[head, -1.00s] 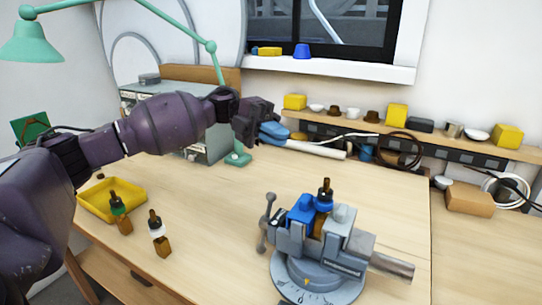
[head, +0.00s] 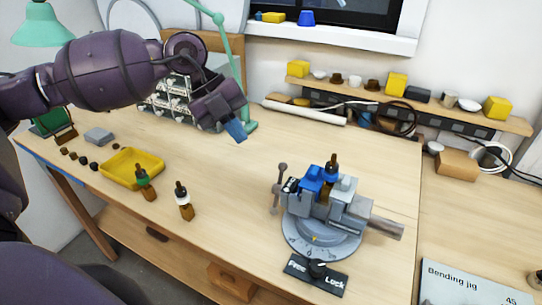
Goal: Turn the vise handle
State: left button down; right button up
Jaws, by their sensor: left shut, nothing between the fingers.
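The grey and blue vise (head: 350,215) stands on its round base on the wooden table, right of the middle. Its handle (head: 280,188), a grey bar with knobbed ends, stands nearly upright on the left side of the vise. A brown bottle-like piece with a black top (head: 331,168) sits between the blue and grey jaws; its lower part is hidden. My left gripper (head: 237,132) is shut and empty, with blue fingertips pointing down and right. It hangs up and left of the handle, apart from it. My right gripper is not in view.
A Free/Lock plate with a black knob (head: 317,272) is in front of the vise. A yellow tray (head: 130,168) and two dropper bottles, one green-collared (head: 145,183) and one white-collared (head: 184,203), are to the left. The table between gripper and handle is clear.

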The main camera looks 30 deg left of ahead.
pick_arm(q)
jog(key=n+t, duration=0.1)
jog(key=n, duration=0.2)
jog(key=n+t+y, duration=0.1)
jog(key=n, duration=0.5)
send_near(281, 168)
notch_tip(281, 168, down, 4)
jog(key=s+d, duration=0.2)
jog(key=w+f, duration=0.1)
jog(key=w+d+f+p, duration=0.1)
jog(key=w, duration=0.1)
jog(key=shift+w, duration=0.2)
jog(key=shift+w+y, duration=0.25)
jog(key=shift+y, duration=0.05)
